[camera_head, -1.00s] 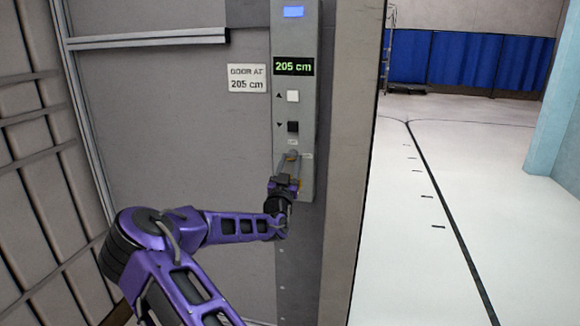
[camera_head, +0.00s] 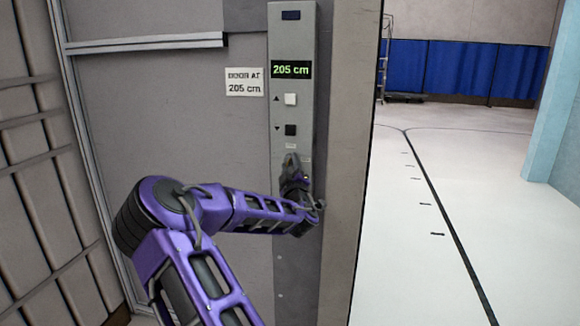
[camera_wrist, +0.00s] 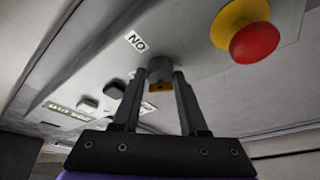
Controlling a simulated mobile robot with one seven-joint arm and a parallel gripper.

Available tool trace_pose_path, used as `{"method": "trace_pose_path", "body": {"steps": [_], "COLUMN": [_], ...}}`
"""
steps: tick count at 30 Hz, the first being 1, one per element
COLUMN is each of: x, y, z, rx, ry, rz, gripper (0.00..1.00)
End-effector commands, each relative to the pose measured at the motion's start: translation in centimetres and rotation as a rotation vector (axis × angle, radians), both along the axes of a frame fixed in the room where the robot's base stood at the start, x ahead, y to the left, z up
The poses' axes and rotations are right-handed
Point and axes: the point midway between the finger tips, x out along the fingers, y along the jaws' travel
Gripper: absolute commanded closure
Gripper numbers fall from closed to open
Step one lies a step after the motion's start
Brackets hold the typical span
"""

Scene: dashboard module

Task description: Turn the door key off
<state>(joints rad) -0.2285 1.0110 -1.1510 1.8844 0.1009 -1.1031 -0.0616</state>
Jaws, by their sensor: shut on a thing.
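The door key sits in a grey lock barrel on the tall grey control panel (camera_head: 307,100). In the wrist view, a brassy part of the key (camera_wrist: 160,87) shows between the fingers below the grey barrel (camera_wrist: 160,66). My gripper (camera_wrist: 159,76) is shut on the key, one finger on each side. In the head view, my gripper (camera_head: 291,163) is at the panel below the buttons and hides the key. An ON label (camera_wrist: 135,41) lies beside the lock. The lamp (camera_head: 291,15) at the panel top is dark.
A red stop button (camera_wrist: 254,43) on a yellow base is close to the lock. A white button (camera_head: 291,99), a black button (camera_head: 291,130) and a green 205 cm display (camera_head: 291,69) sit higher on the panel. Open floor (camera_head: 480,210) lies to the right.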

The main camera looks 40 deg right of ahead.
Motion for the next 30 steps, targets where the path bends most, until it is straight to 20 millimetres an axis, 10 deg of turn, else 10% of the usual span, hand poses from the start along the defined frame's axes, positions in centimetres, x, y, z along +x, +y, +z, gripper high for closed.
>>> {"method": "trace_pose_path", "body": {"steps": [30], "x": [-0.05], "y": [-0.07], "z": [0.42], "rx": [-0.292], "ry": [0.341], "rz": [0.0], "gripper": [1.0]}}
